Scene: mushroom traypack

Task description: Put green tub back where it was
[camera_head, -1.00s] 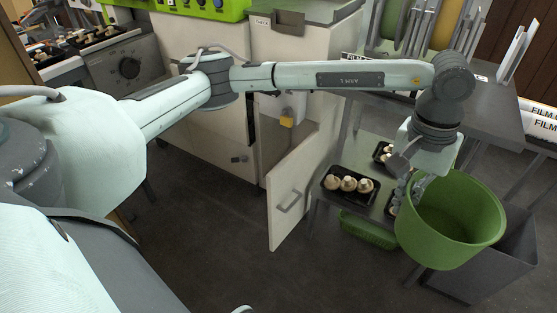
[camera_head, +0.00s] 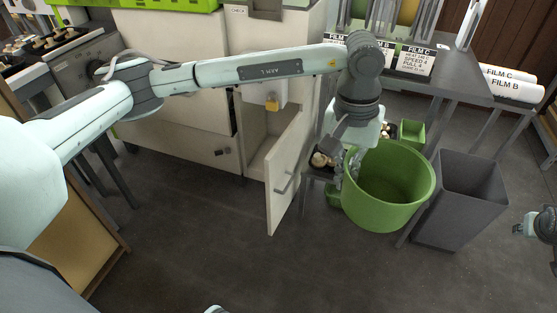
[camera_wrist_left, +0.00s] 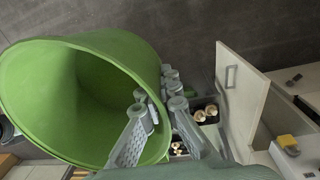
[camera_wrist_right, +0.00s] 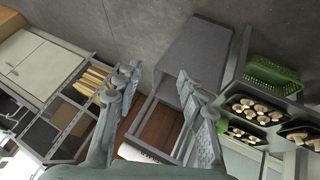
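The green tub (camera_head: 392,205) is a large, empty, round tub in the head view, tilted slightly, in front of the metal table and beside a grey bin. My left gripper (camera_head: 354,165) is at the tub's left rim, with its fingers closed on the tub wall. In the left wrist view the tub (camera_wrist_left: 60,100) fills the left side, and the left gripper's fingers (camera_wrist_left: 152,118) pinch its rim. My right gripper (camera_wrist_right: 160,85) is open and empty in the right wrist view; part of that arm shows at the head view's right edge.
A tall grey bin (camera_head: 458,205) stands right of the tub. An open cabinet door (camera_head: 284,185) juts out to its left. Mushroom trays (camera_wrist_right: 250,110) and a green basket (camera_wrist_right: 272,75) sit on a shelf. The floor in front is clear.

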